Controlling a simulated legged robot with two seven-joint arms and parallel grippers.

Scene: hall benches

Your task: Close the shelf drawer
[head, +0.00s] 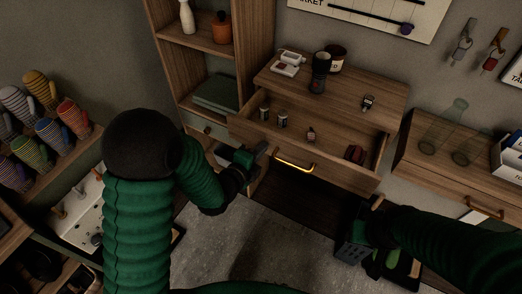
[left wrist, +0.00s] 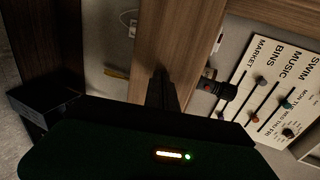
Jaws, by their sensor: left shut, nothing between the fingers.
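The wooden shelf drawer (head: 330,165) is pulled open in the head view, with a gold bar handle (head: 295,162) on its front. Several small items lie inside it. My left gripper (head: 260,150) is shut and empty at the left part of the drawer front, left of the handle. In the left wrist view, the shut fingers (left wrist: 162,90) stand before a wooden panel (left wrist: 180,45); whether they touch it I cannot tell. My right gripper (head: 375,204) is low at the right, below the drawer's right end; its fingers are too dark to read.
The cabinet top (head: 340,88) holds a dark cup (head: 320,75), a jar (head: 337,58) and a white tray (head: 288,65). A tall shelf (head: 255,45) stands left of it. A bench (head: 420,155) with glass vessels is at the right. The floor (head: 260,240) in front is partly clear.

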